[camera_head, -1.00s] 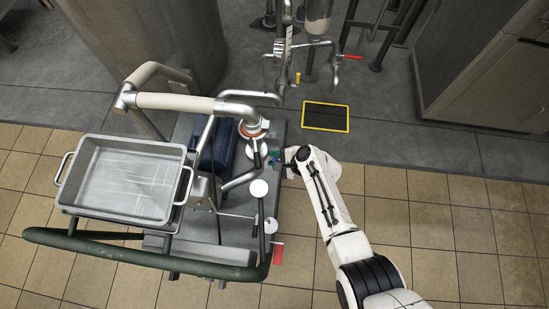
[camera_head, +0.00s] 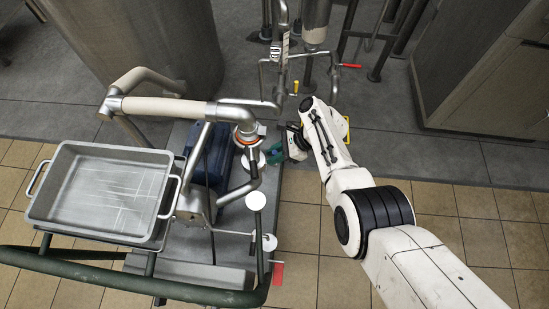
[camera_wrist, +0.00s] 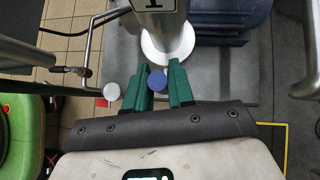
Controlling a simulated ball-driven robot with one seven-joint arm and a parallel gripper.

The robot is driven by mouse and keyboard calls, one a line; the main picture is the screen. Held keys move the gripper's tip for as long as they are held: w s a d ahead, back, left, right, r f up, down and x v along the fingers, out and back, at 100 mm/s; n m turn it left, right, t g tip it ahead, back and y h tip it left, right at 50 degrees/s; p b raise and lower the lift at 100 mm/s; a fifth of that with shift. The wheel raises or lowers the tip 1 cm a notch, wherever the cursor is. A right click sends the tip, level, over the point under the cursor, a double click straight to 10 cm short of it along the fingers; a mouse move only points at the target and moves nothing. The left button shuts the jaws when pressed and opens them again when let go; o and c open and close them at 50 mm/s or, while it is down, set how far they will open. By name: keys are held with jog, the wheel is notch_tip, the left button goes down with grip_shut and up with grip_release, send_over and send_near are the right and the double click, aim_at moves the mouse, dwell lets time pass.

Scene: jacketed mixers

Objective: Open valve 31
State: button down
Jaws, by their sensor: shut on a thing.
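My gripper (camera_wrist: 166,78) has green fingers. In the wrist view they close on either side of a round blue knob (camera_wrist: 157,81), which sits just in front of a silver vertical pipe (camera_wrist: 160,20). In the head view my gripper (camera_head: 275,152) is at the right side of the pump cart, beside its upright pipe with an orange-red ring (camera_head: 247,138). The knob cannot be made out there. No number 31 can be read; a label on the silver pipe is cut off at the top of the wrist view.
The cart carries a steel tray (camera_head: 60,158), a blue motor (camera_head: 208,155) and a green rail (camera_head: 120,282). A red tag (camera_head: 278,273) hangs at its right. Piping with a red handle (camera_head: 351,66) and a yellow one (camera_head: 295,86) stands behind.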

jog(key=shift+f, duration=0.1)
dwell(0.4)
jog(key=c, duration=1.1)
grip_release()
jog(key=shift+p+v, duration=2.45)
jog(key=shift+v, duration=2.95)
jog(key=shift+w, duration=0.1)
